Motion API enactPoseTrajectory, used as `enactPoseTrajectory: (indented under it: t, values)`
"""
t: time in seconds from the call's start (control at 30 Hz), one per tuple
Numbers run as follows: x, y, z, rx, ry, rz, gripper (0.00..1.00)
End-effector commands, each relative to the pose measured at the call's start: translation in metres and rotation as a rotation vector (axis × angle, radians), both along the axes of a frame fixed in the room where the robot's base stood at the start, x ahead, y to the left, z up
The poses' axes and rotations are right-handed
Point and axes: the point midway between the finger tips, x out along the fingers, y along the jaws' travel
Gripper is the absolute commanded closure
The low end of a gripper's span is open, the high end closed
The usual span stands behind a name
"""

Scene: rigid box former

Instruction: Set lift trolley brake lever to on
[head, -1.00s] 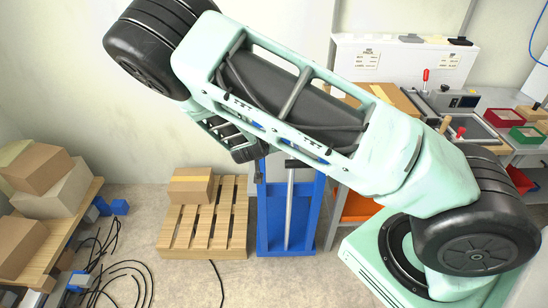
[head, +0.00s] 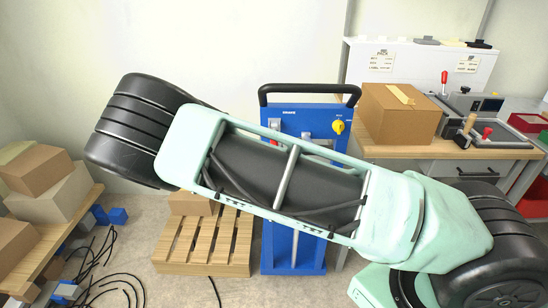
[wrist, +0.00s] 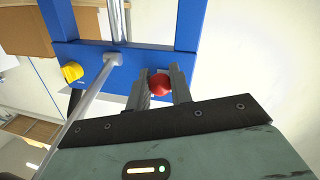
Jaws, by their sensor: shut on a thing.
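The blue lift trolley (head: 335,110) stands upright behind my arm in the head view, with a black push handle (head: 310,89) on top. In the wrist view its blue frame (wrist: 92,52) fills the upper part. My gripper (wrist: 160,86) is shut on a round red knob (wrist: 160,83), which shows between the two dark fingers. I take this knob as the end of the brake lever; its stem and the lever's angle are hidden. A yellow knob (head: 338,126) sits on the trolley panel and also shows in the wrist view (wrist: 72,72).
A wooden pallet (head: 205,245) stands left of the trolley, with a carton partly hidden by my arm. A workbench (head: 380,152) with a carton (head: 402,115) and a machine is at the right. Cables (head: 110,262) lie on the floor at left.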

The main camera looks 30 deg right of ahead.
Motion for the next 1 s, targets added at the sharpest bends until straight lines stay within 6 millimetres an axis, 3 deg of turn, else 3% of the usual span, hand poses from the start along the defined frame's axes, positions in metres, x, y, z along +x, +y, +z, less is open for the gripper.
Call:
enactPoseTrajectory:
  t: [0.47, 0.5, 0.57, 1.0]
  values:
    - [0.0028, -0.0014, 0.0008, -0.009, -0.017, 0.000, 1.00]
    - [0.0028, -0.0014, 0.0008, -0.009, -0.017, 0.000, 0.76]
    - [0.0028, -0.0012, 0.0006, -0.009, -0.017, 0.000, 0.59]
    - [-0.0055, 0.0072, -0.0006, -0.007, -0.013, 0.002, 0.57]
